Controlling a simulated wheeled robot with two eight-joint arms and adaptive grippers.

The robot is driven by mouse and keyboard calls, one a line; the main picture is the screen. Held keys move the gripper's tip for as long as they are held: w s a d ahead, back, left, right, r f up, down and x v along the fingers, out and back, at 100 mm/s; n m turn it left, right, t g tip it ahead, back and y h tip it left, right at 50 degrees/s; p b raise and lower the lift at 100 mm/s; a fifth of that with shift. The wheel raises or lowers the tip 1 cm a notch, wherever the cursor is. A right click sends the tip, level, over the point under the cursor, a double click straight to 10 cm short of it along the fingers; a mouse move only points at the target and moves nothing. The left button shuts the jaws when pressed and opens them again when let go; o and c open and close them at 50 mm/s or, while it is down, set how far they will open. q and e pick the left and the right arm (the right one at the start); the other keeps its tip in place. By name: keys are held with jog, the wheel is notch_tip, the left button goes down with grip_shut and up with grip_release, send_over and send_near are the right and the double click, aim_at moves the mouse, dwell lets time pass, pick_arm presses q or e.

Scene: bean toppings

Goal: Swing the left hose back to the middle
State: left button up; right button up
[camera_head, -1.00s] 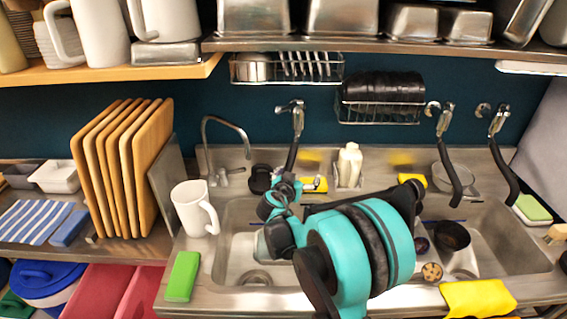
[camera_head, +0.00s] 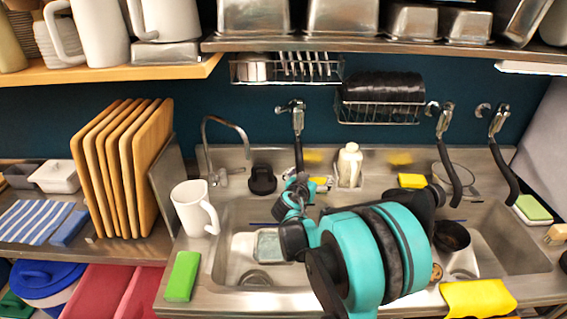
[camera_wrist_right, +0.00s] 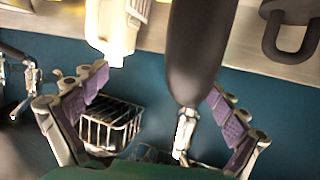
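The left hose (camera_head: 299,152) is a black tube hanging from a chrome wall fitting (camera_head: 297,112) above the sink. It hangs nearly straight down, and its lower end meets my right gripper (camera_head: 298,190). In the right wrist view the hose (camera_wrist_right: 203,45) runs between the two purple-padded fingers of my right gripper (camera_wrist_right: 160,112). The fingers are apart, with a wide gap on the left; the hose is nearer the right finger. I cannot tell whether it touches that finger. My left gripper is not in view.
Two other hoses (camera_head: 447,165) (camera_head: 502,165) hang at the right. A white bottle (camera_head: 348,166) stands just right of the left hose, and a black object (camera_head: 262,180) is to its left. A white mug (camera_head: 193,208) stands at the sink's (camera_head: 228,225) left edge.

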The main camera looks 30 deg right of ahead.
jog(key=p+v, duration=0.2)
jog(key=v, duration=0.7)
dwell(0.5)
